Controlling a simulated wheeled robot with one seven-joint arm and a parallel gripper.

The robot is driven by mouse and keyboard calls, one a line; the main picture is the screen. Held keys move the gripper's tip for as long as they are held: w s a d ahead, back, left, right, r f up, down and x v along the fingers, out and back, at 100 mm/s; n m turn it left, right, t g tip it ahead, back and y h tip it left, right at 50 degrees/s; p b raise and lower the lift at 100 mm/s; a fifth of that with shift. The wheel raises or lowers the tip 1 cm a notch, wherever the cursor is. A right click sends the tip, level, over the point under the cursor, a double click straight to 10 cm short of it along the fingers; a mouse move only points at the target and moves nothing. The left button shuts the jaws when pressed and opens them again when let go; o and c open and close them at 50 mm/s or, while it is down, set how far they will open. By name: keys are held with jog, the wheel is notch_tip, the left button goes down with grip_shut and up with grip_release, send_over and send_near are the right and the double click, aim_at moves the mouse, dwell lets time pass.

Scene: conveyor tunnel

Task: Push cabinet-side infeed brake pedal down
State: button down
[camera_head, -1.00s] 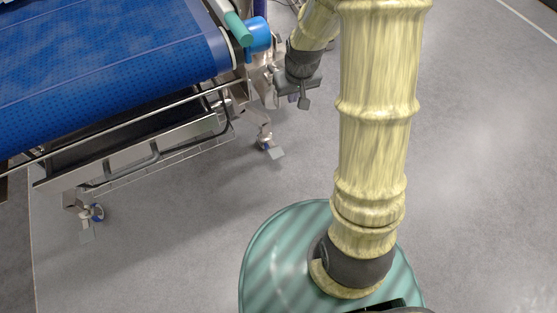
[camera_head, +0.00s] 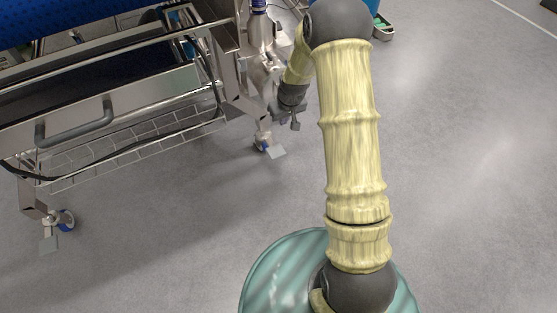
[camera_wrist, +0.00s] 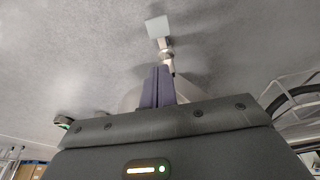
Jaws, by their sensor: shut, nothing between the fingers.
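A pale, flat brake pedal (camera_head: 276,152) sticks out from a caster (camera_head: 262,141) under the near corner of the conveyor frame. It also shows in the wrist view (camera_wrist: 158,27), beyond the fingertips at the end of a metal stem. A second similar pedal (camera_head: 48,244) sits on a caster (camera_head: 62,219) at the lower left. My gripper (camera_head: 296,125) is shut and empty, a little above and right of the nearer pedal. Its closed fingers (camera_wrist: 158,75) point toward that caster in the wrist view. I see a gap between fingers and pedal. No label shows which pedal is cabinet-side.
The conveyor frame (camera_head: 232,95) stands at the upper left, with a wire rack (camera_head: 130,150) and a grey handle (camera_head: 75,123). A blue-green container (camera_head: 372,6) is at the top. The grey floor (camera_head: 170,220) around the pedals and to the right is clear.

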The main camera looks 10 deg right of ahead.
jog(key=b, duration=0.6)
send_over(278, 155)
jog(key=s, duration=0.3)
notch_tip(278, 155, down, 11)
jog(key=shift+d+f+p, duration=0.1)
jog(key=shift+d+p, duration=0.2)
jog(key=shift+d, duration=0.15)
jog(key=b+x, duration=0.3)
jog(key=x, duration=0.1)
jog(key=b+x, duration=0.3)
jog(key=x, duration=0.1)
jog(key=s+b+x, duration=0.1)
jog(key=b+x, duration=0.2)
jog(key=x, duration=0.2)
jog(key=shift+d+f, duration=0.1)
jog(key=shift+f+b, duration=0.35)
jog(key=shift+f, duration=0.1)
jog(key=shift+s+f+p, duration=0.1)
jog(key=shift+f+p, duration=0.2)
jog(key=shift+p, duration=0.3)
jog(key=shift+s+d+f+p, duration=0.15)
jog(key=shift+f+p, duration=0.45)
jog(key=shift+f, duration=0.5)
jog(key=shift+s+a+f+p, duration=0.15)
jog(key=shift+f+p, duration=0.4)
jog(key=shift+f, duration=0.5)
